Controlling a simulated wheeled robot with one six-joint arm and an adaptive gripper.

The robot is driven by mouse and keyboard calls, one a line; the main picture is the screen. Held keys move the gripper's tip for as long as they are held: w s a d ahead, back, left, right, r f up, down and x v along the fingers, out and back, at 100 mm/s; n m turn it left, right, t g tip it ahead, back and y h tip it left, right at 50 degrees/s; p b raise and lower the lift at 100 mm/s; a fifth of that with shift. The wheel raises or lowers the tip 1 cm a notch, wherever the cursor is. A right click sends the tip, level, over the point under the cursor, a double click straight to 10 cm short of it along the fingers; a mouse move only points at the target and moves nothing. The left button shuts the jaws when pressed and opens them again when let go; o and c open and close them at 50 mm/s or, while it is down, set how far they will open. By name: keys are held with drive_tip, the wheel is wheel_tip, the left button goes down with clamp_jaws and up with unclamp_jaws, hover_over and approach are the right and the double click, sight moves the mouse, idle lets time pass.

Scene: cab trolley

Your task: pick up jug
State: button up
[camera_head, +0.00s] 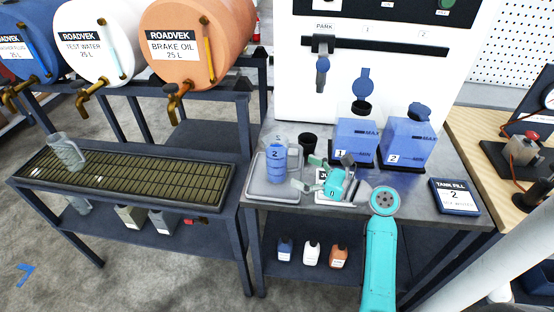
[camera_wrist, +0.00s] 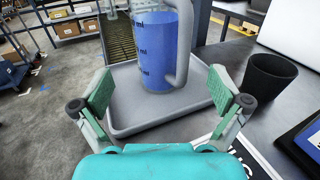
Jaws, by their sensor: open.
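A clear jug of blue liquid (camera_head: 275,163) stands upright on a grey tray (camera_head: 254,190) on the metal bench. In the wrist view the jug (camera_wrist: 155,55) shows volume marks, with its handle on the right side facing my gripper; its top is cut off. My gripper (camera_head: 306,174) is open and empty, just right of the jug. In the wrist view its fingers (camera_wrist: 162,92) are spread wide, with the jug ahead between them and apart from both pads. Another clear jug (camera_head: 66,152) stands on the slatted grate at the left and looks empty.
A black cup (camera_head: 308,143) stands behind my gripper. Blue containers (camera_head: 354,141) (camera_head: 406,144) stand to its right in front of the white machine. A "Tank fill 2" sign (camera_head: 455,196) lies at the bench's right. Small bottles (camera_head: 311,253) stand on the lower shelf.

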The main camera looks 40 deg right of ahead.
sight(287, 163)
drive_tip(key=shift+x, duration=3.85)
drive_tip(key=shift+s, duration=0.1)
drive_tip(key=c, duration=1.3)
